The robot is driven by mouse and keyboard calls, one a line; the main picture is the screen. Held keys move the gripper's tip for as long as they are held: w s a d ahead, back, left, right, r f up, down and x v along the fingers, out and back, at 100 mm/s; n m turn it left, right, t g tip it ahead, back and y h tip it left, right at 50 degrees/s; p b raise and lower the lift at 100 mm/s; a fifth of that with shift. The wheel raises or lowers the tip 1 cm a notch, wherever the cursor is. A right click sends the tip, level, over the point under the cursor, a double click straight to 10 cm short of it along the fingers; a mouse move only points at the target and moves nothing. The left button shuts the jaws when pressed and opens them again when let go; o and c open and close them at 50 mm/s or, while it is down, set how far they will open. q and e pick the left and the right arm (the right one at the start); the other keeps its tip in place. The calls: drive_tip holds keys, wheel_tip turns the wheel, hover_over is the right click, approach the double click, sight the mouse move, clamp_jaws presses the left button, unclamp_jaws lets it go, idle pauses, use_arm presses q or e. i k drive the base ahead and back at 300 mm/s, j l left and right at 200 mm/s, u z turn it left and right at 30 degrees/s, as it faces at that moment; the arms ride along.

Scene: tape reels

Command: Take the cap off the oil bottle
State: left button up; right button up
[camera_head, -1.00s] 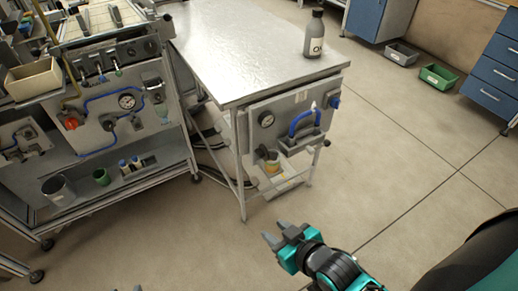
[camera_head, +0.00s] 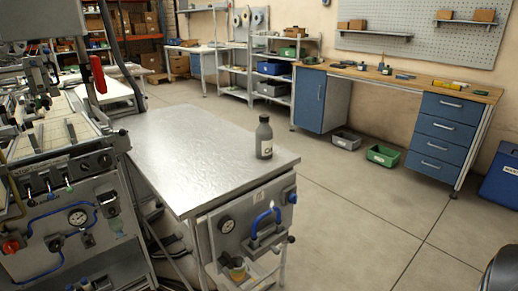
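The oil bottle (camera_head: 264,140) is grey with a pale label and stands upright near the right end of the metal-topped table (camera_head: 190,150). A dark cap (camera_head: 264,118) sits on top of the bottle. Neither of my grippers is in view now. A dark rounded shape at the lower right edge is likely part of my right arm.
A machine with gauges and hoses (camera_head: 70,220) stands left of the table. A blue handle (camera_head: 263,218) sticks out from the table's front panel. A workbench (camera_head: 400,83) and grey and green bins (camera_head: 383,155) are behind.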

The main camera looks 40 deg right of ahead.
sight(264, 134)
drive_tip(key=l+u, duration=0.3)
drive_tip(key=l, duration=1.25)
drive_tip(key=l+u, duration=0.25)
drive_tip(key=l, duration=1.3)
